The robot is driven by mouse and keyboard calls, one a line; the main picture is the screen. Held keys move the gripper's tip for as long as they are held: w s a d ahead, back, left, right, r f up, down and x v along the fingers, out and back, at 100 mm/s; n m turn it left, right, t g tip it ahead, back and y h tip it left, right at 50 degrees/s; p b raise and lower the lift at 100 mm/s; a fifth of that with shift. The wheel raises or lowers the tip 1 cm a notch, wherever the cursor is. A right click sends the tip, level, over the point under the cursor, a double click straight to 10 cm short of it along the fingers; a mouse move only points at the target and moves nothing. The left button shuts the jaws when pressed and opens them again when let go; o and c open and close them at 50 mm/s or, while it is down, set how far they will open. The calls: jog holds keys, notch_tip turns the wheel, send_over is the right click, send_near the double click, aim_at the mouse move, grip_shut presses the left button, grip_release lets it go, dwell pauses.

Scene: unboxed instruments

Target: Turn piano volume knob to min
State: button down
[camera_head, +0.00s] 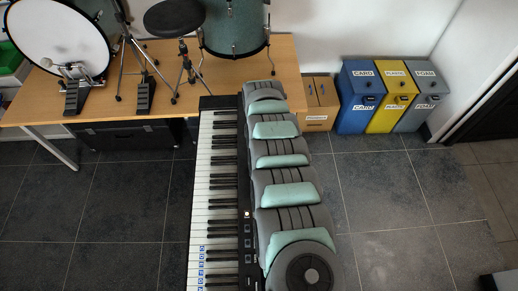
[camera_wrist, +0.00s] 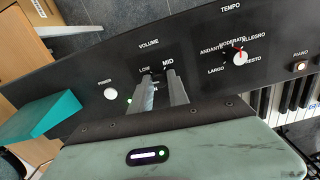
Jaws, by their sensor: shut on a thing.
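The piano (camera_head: 214,190) stands upright in the picture in the head view, its white keys left of my arm. In the wrist view its black control panel (camera_wrist: 90,75) runs across. My gripper (camera_wrist: 160,84) is at the panel under the VOLUME label, with both fingers closed around the volume knob. The fingers hide most of the knob, so its pointer cannot be read. The LOW and MID marks show just beyond the fingertips; any further mark is hidden. In the head view my arm hides the gripper and knob.
The tempo knob (camera_wrist: 239,57) with a red pointer sits right of the volume knob. A round power button (camera_wrist: 110,93) is to its left, and a lit piano button (camera_wrist: 301,66) is at far right. A wooden table (camera_head: 287,70) with drums stands behind the piano.

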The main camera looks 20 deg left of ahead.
jog(key=n+b, duration=0.2)
jog(key=n, duration=0.3)
jog(key=shift+f, duration=0.1)
jog(key=shift+n+b, duration=0.75)
jog(key=shift+n, duration=1.65)
jog(key=c, duration=1.3)
grip_release()
jog(key=shift+o, duration=0.2)
notch_tip(320, 180, up, 11)
jog(key=shift+p, duration=0.35)
